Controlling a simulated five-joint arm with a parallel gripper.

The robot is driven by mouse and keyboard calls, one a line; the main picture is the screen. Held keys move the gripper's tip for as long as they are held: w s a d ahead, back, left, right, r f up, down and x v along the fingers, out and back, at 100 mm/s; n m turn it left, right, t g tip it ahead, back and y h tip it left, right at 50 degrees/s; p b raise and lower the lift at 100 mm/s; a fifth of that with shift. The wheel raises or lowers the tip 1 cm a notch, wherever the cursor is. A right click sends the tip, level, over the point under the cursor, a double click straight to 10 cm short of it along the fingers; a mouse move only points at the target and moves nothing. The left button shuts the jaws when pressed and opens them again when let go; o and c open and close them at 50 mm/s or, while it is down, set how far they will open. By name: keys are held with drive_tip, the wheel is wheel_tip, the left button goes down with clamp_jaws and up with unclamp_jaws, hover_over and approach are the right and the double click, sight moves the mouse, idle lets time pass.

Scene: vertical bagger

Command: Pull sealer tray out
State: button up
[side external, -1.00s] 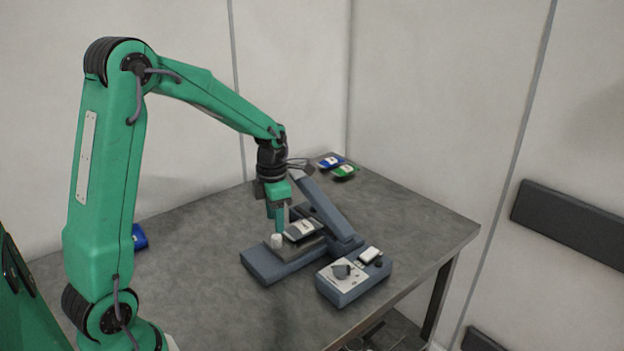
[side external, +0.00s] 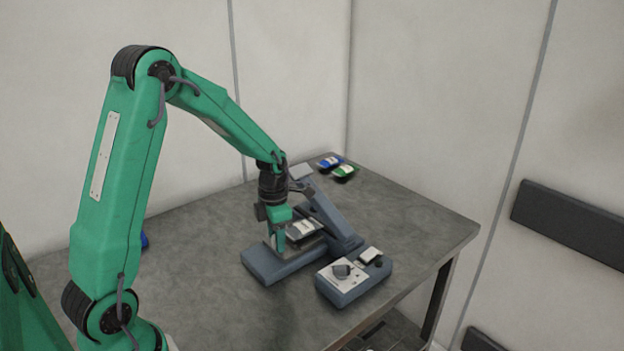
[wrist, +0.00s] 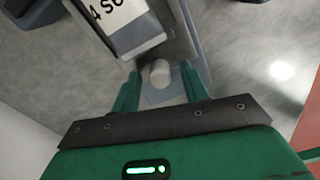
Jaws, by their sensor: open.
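The sealer (side external: 275,265) is a blue-grey machine on the table with a raised slanted arm. A pale round knob (wrist: 159,73) stands at the tray's near end. My gripper (wrist: 158,82) is open, with one green finger on each side of the knob. In the side view my gripper (side external: 279,246) is low at the tray's near end and hides the knob. I cannot tell whether the fingers touch it.
A control box (side external: 352,279) with a dial sits in front of the sealer, to the right. Blue and green packets (side external: 343,171) lie at the table's back corner. A blue item (side external: 145,240) is partly hidden behind my arm. The grey table (side external: 200,280) is clear at the left.

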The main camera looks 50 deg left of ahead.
drive_tip(key=c, duration=0.9)
drive_tip(key=shift+c, duration=0.2)
drive_tip(key=shift+s, duration=0.1)
drive_tip(key=shift+s+r, duration=0.1)
drive_tip(key=shift+s, duration=2.95)
drive_tip(key=o, duration=1.1)
